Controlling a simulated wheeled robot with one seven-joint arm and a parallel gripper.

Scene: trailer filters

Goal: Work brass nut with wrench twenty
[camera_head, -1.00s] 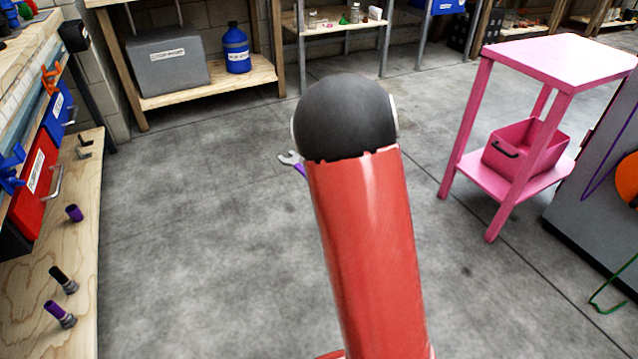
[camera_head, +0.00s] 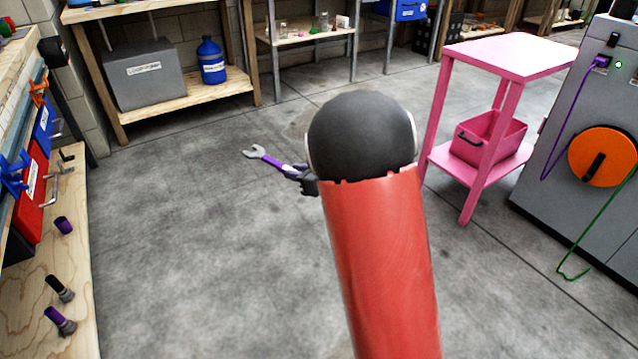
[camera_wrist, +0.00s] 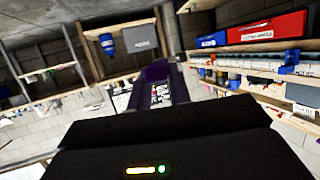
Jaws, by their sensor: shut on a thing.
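A wrench (camera_head: 268,158) with a purple handle and a silver open-ended head shows in the head view, left of my arm. It is held in the air with its head pointing left. My gripper (camera_head: 305,181) is shut on the wrench's handle end and is mostly hidden behind my black arm joint. In the wrist view, a dark purple part with a pale lettered patch (camera_wrist: 160,92) lies ahead of the black gripper body; the lettering is too blurred to read. I cannot make out a brass nut in either view.
A pink side table (camera_head: 510,52) with a pink bin (camera_head: 490,137) stands right. Beyond it is a grey machine (camera_head: 545,165) with an orange disc (camera_head: 602,156). A wooden bench (camera_head: 75,310) with tools runs along the left. Shelves line the back. The middle floor is open.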

